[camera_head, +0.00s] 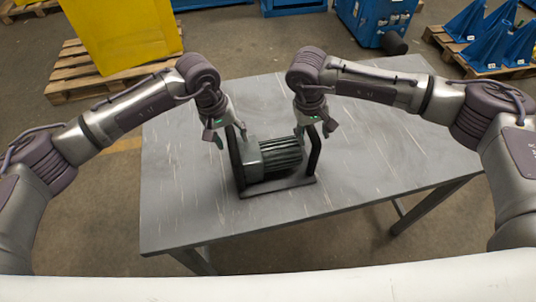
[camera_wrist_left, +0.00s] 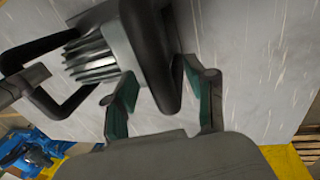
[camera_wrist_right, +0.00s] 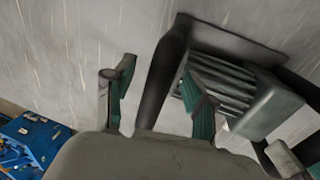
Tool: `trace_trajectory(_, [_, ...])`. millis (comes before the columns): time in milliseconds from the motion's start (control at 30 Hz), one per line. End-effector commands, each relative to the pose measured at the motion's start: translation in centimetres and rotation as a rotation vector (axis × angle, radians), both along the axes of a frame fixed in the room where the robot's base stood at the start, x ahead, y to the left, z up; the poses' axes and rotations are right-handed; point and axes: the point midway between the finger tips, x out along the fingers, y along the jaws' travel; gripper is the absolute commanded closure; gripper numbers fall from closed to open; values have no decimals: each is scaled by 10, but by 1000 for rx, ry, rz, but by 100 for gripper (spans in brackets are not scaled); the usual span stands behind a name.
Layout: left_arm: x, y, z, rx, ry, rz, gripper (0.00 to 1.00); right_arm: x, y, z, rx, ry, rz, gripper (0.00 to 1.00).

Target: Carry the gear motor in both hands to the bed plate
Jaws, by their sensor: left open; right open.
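The gear motor (camera_head: 282,157), dark and ribbed with a grey box at its left end, sits on a dark base with an upright loop handle at each side, on the grey table. My left gripper (camera_head: 228,138) is open at the left handle (camera_head: 236,162); in the left wrist view that handle (camera_wrist_left: 152,55) passes between its fingers. My right gripper (camera_head: 314,130) is open at the right handle (camera_head: 314,152); in the right wrist view that handle (camera_wrist_right: 160,80) lies between its fingers. Contact cannot be told. I cannot make out a bed plate.
The grey table (camera_head: 400,165) is otherwise bare around the motor. Behind it on the floor are a yellow bin (camera_head: 122,35) on a pallet, a blue machine (camera_head: 372,20), and blue brackets (camera_head: 490,35) on another pallet.

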Motion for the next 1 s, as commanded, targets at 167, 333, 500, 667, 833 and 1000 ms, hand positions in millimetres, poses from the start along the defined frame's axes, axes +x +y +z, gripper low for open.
trace_trajectory(167, [0,-2,-9,-1,0,0,44,0,-2,-9,0,-1,0,44])
trace_trajectory(333, [0,-2,-9,-1,-1,0,44,0,-2,-9,0,-1,0,44])
trace_trajectory(500, [0,-2,-9,0,0,0,56,0,-2,-9,0,-1,0,56])
trace_trajectory(667, [0,-2,-9,0,0,0,83,0,-2,-9,0,-1,0,83])
trace_trajectory(833, [0,-2,-9,0,0,0,100,1,-2,-9,0,-1,0,100])
trace_trajectory(1000, [0,-2,-9,0,0,0,100,1,-2,-8,0,-1,0,100])
